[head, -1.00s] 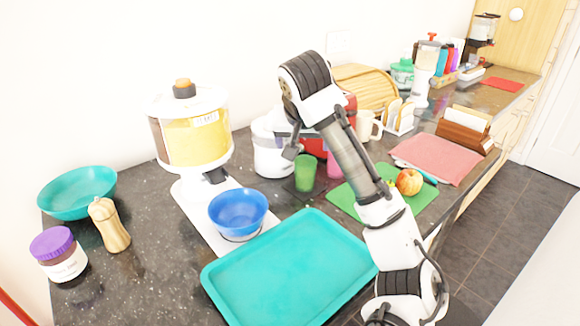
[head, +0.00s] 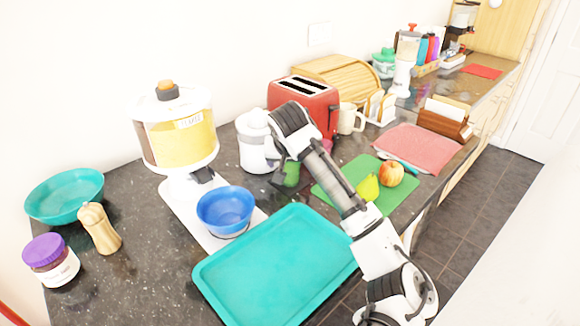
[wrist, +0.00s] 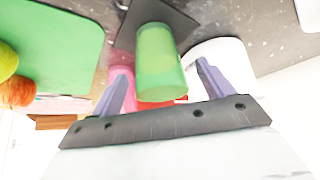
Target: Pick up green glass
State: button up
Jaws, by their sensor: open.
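The green glass (head: 291,174) stands on the counter just in front of the toaster, partly hidden by my arm in the head view. In the wrist view the green glass (wrist: 158,65) appears between the two fingers, with its base on a dark square mat (wrist: 188,22). My gripper (wrist: 158,78) is open and empty, with a purplish finger on either side of the glass in the picture. I cannot tell how deep the glass sits between the fingers. In the head view the gripper is close by the glass, its fingers hard to make out.
A pink glass (wrist: 119,74) is close beside the green one. A white canister (head: 257,142) and a red toaster (head: 303,99) stand close by. A green board (head: 395,200) holds a pear (head: 368,188) and an apple (head: 390,173). A teal tray (head: 275,265) lies empty in front.

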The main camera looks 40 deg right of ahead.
jog(key=shift+w+d+f, duration=0.2)
jog(key=shift+w+f, duration=0.05)
jog(key=shift+f, duration=0.3)
jog(key=c, duration=1.1)
jog(key=shift+r, duration=0.2)
